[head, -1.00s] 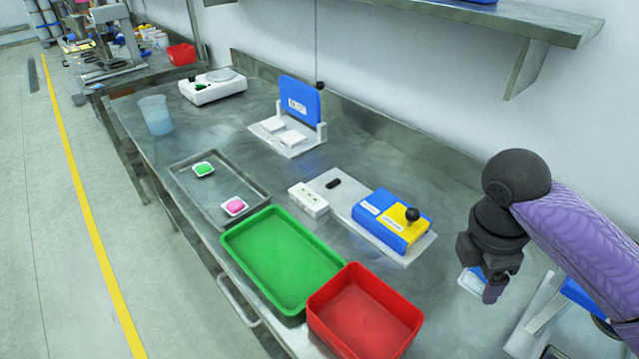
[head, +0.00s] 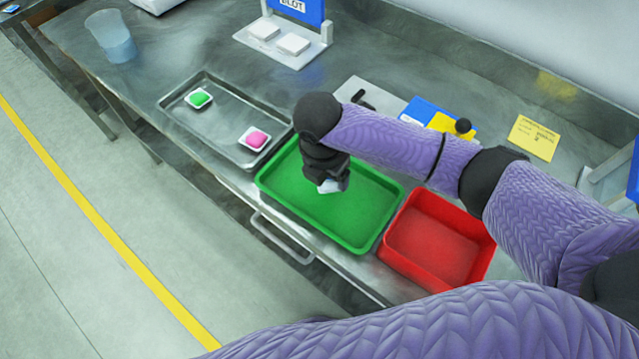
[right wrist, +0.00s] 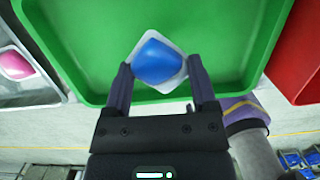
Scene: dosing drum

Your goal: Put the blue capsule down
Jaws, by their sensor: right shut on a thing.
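The blue capsule (right wrist: 158,60) sits on a small white square dish in the right wrist view. My right gripper (right wrist: 160,72) is shut on it, with one finger on each side of the dish. In the head view my right gripper (head: 331,184) hangs over the green tray (head: 364,238), with only a pale bit of the held dish showing beneath it. The tray floor under it is empty where I can see it. I cannot tell the exact height above the tray. My left gripper is not in view.
A red bin (head: 440,245) stands right of the green tray. A metal tray (head: 222,127) at left holds a green capsule (head: 198,98) and a pink capsule (head: 255,138) on white dishes.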

